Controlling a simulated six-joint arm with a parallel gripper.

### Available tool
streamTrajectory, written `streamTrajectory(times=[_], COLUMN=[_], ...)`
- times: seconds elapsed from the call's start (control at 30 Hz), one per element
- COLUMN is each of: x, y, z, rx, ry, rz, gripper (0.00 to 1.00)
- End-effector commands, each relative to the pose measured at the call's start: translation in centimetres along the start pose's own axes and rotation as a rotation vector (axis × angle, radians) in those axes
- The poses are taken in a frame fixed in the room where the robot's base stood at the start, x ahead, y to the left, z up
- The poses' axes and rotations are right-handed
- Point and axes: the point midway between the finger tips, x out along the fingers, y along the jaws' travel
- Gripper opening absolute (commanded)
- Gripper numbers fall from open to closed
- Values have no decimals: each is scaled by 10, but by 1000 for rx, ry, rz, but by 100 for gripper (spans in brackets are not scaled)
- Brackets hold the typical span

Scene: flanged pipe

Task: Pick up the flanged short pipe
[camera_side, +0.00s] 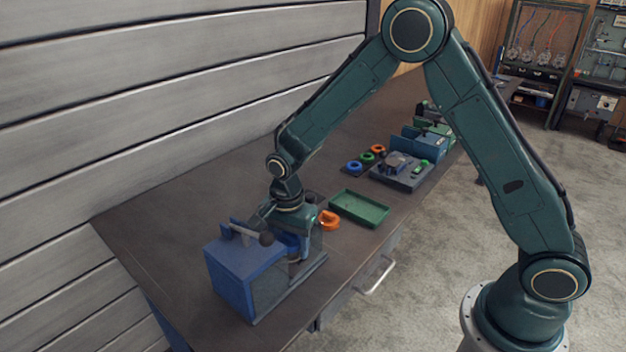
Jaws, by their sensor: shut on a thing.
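My gripper (294,254) points down at the work station on the near left part of the bench, just right of a blue box (245,275). It is shut on a piece low at the station, which I take to be the flanged short pipe. A blue part (289,241) shows beside the fingers, but I cannot tell whether it belongs to the pipe. The box and my wrist hide most of the held piece, and I cannot tell whether it is clear of its support.
An orange ring (329,221) lies right of my gripper, near a green tray (360,208). Small blue, green and orange rings (367,158) and a grey fixture (402,171) stand farther back. A slatted wall (150,90) borders the bench (160,235), whose left end is bare.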

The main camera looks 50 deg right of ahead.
Motion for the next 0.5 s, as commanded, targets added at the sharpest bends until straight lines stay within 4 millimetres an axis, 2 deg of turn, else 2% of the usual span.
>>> streamTrajectory(times=[0.27,0.5], x=[-19,-57], y=[-1,-1], z=[0,0], rx=[0,0], ry=[0,0], rz=[-5,-7], gripper=[26,26])
